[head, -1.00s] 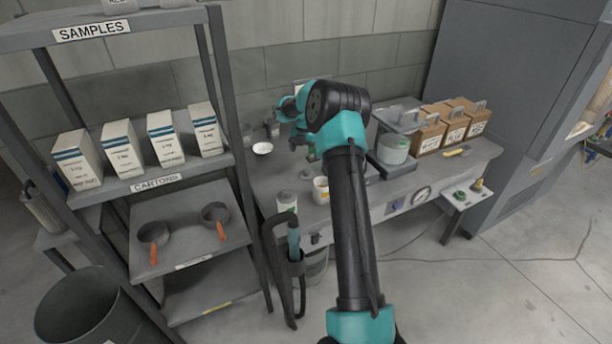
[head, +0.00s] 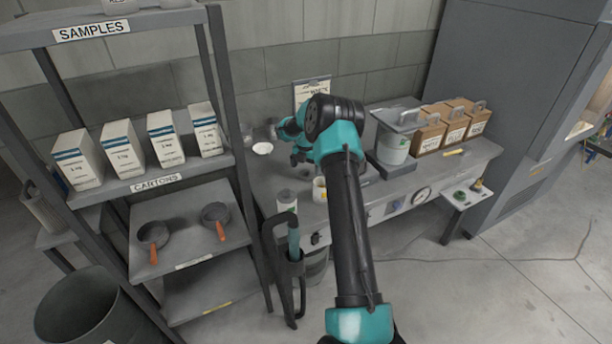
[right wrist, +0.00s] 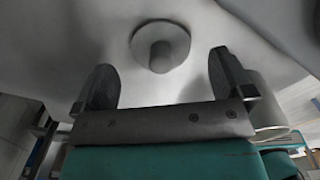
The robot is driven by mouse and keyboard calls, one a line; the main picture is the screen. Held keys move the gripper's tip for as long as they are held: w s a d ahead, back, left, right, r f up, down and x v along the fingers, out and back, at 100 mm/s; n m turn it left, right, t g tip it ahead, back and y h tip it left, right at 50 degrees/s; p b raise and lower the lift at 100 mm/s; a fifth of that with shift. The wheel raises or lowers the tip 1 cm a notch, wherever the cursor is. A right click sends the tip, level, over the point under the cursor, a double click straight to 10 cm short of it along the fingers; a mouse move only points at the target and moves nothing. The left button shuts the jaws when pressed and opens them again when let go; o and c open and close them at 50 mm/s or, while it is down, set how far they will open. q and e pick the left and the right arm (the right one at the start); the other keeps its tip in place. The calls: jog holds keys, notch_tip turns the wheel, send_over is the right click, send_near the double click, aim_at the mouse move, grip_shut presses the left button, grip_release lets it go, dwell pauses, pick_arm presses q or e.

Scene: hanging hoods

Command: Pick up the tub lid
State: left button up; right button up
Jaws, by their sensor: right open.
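In the right wrist view, a round grey lid with a central knob (right wrist: 172,38) lies on a pale grey surface, just beyond my fingertips. My right gripper (right wrist: 165,78) is open, with its two fingers apart and nothing between them. The lid's knob lies roughly in line with the gap. I cannot make out the lid surely there. My left gripper is not in view.
A shelf rack (head: 190,180) stands at left.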

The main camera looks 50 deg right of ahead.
notch_tip(320, 180, down, 2)
jog(key=shift+f, duration=0.25)
jog(key=shift+c, duration=0.5)
jog(key=c, duration=0.9)
